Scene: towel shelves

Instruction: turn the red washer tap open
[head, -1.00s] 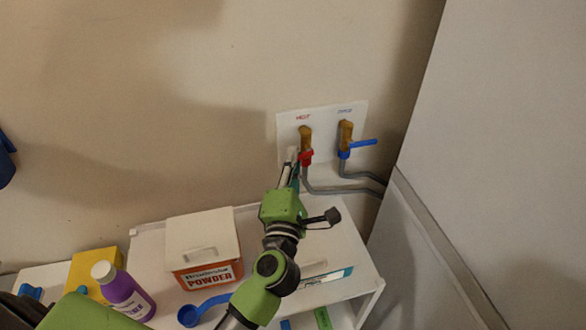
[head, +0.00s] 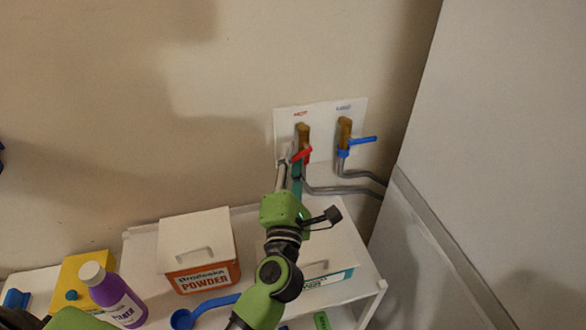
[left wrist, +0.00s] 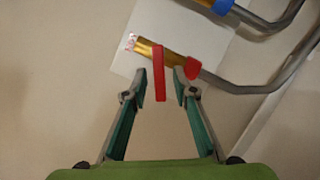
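The red washer tap (head: 303,154) sits on a brass valve under the HOT label on a white wall plate. Its red lever slants up to the right in the head view. My left gripper (head: 290,158) is at the red tap, pointing up at it. In the left wrist view the left gripper (left wrist: 160,84) is open, and the red lever (left wrist: 158,72) stands in the gap between its fingertips, nearer the left finger. The lower valve is partly hidden by the gripper in the head view. My right gripper is not in view.
The blue-handled tap (head: 358,144) is close on the right, with grey hoses (head: 345,190) below. A white shelf (head: 145,245) holds a powder box (head: 203,278), a blue scoop (head: 205,308) and a purple bottle (head: 118,300). A large grey panel (head: 500,150) stands at right.

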